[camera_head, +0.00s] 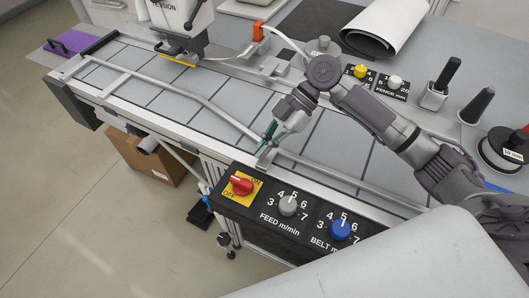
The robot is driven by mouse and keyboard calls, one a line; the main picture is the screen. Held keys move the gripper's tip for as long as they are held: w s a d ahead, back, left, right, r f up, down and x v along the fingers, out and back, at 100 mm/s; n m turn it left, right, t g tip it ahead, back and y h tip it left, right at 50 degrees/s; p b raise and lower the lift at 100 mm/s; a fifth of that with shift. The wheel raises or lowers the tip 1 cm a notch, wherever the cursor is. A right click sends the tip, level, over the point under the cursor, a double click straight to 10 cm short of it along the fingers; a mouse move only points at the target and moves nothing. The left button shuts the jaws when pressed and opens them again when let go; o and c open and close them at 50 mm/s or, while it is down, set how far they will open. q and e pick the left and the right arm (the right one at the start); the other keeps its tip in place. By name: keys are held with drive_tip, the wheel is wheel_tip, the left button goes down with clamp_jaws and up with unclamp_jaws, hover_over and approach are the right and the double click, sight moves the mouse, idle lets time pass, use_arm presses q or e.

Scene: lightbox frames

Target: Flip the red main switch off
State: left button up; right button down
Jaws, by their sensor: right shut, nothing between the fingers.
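The red main switch (241,185) is a rotary knob on a yellow plate marked ON at the upper right and OFF at the lower left. It sits at the left end of the black control panel (262,222) on the machine's front edge. I cannot tell clearly which mark its handle points to. My right gripper (267,147) is shut and empty. It is above the machine bed, beyond the switch and slightly right of it in the picture, apart from the knob. My left gripper is not in view.
A grey feed knob (288,205) and a blue belt knob (341,229) sit right of the switch. A bent metal rail (185,91) runs along the bed. Yellow and white fence knobs stand behind. A cardboard box (150,156) is on the floor below.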

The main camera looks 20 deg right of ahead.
drive_tip(key=r, duration=0.1)
drive_tip(key=w+r, duration=0.1)
drive_tip(key=d+r+b, duration=0.1)
drive_tip(key=shift+w, duration=0.25)
drive_tip(key=shift+w+d+r+b, duration=0.4)
drive_tip(key=shift+w+d+r, duration=0.7)
drive_tip(key=shift+d, duration=0.15)
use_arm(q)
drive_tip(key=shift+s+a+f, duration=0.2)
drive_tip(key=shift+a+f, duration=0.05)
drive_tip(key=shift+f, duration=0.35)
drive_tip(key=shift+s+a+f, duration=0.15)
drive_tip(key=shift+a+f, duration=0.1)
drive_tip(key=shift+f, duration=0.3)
use_arm(e)
drive_tip(key=shift+w+d+r, duration=0.1)
drive_tip(key=shift+d+r, duration=0.1)
drive_tip(key=shift+r, duration=0.25)
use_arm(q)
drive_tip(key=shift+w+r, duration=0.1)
